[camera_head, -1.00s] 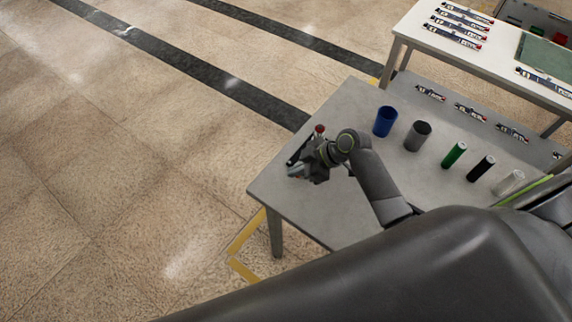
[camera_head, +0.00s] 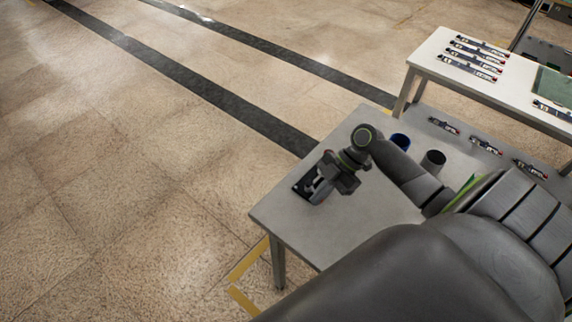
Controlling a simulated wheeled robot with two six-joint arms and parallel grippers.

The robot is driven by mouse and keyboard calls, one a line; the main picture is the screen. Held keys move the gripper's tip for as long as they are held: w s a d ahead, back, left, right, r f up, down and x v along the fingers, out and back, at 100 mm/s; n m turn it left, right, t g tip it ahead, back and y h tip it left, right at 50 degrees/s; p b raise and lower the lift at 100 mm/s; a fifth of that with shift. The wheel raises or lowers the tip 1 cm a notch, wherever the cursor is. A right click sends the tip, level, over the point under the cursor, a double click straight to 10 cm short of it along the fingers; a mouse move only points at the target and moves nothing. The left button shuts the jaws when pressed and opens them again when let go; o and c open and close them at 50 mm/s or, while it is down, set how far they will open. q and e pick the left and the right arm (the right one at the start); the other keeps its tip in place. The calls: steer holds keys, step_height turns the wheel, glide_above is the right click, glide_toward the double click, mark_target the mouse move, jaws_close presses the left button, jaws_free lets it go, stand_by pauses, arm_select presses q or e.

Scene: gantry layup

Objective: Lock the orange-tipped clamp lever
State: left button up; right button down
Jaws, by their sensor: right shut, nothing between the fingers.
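The clamp (camera_head: 301,188) is a small dark fixture at the left corner of the grey table (camera_head: 285,222). Its base edge shows beside and below my right gripper. The orange tip of its lever is not visible; the gripper and wrist cover much of the clamp, so I cannot tell the lever's position. My right gripper (camera_head: 319,190) is over the clamp, shut and empty. I cannot tell whether it touches the lever. My left gripper is not in view.
A blue cup (camera_head: 400,140) and a grey cup (camera_head: 433,160) stand behind my right arm. Several small parts lie on the grey surface behind them. A white table (camera_head: 430,62) holding several strips is at the upper right. Open floor lies left.

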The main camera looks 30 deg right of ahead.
steer(key=shift+w+a, duration=0.1)
steer(key=shift+w, duration=0.3)
steer(key=shift+w+b, duration=0.35)
steer(key=shift+b, duration=0.1)
steer(key=shift+a, duration=0.1)
steer(key=shift+w+a, duration=0.15)
steer(key=shift+a, duration=0.25)
steer(key=a, duration=0.3)
steer(key=shift+w+r+p, duration=0.15)
steer(key=shift+r+p, duration=0.15)
steer(key=shift+p, duration=0.05)
steer(key=shift+s+d+r+b, duration=0.2)
steer(key=shift+d+r+b, duration=0.15)
steer(key=shift+r, duration=0.15)
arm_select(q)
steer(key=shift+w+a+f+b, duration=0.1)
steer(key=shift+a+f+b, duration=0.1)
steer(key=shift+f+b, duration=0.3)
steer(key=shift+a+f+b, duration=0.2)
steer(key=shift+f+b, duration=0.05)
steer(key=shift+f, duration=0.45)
arm_select(e)
steer(key=v, duration=0.8)
steer(key=shift+d+r, duration=0.25)
steer(key=shift+d, duration=0.05)
